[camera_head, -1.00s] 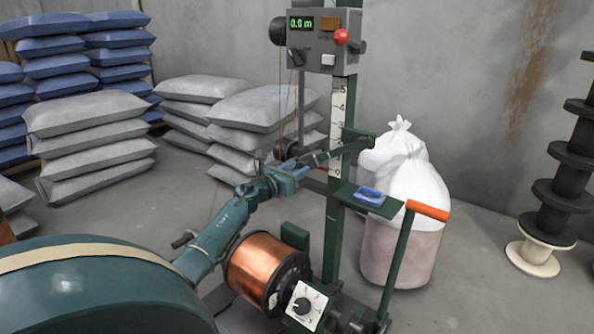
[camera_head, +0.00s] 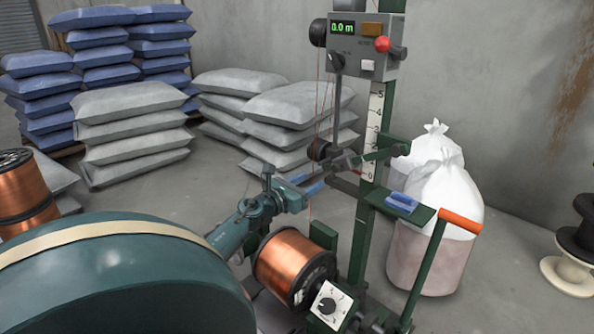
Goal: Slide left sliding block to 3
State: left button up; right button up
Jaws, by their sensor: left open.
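The vertical scale (camera_head: 376,130) on the winding machine's green post carries numbers from 0 at the bottom to 5 at the top. A dark sliding block (camera_head: 343,161) sits left of the post, low beside the scale, with a red pointer near the 0 mark. My left gripper (camera_head: 322,183) comes in from the lower left. It is open, its blue-padded fingers just left of and slightly below the block. I cannot tell whether they touch it. My right gripper is out of view.
The copper spool (camera_head: 292,265) and dial (camera_head: 328,305) lie below my left arm. The control box (camera_head: 361,45) reads 0.0 m. A green arm, blue pad and orange-handled lever (camera_head: 460,221) stand right of the post. White sacks (camera_head: 440,175) are behind.

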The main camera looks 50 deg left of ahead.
pick_arm(q)
jog(key=shift+s+d, duration=0.2)
jog(key=shift+s, duration=1.8)
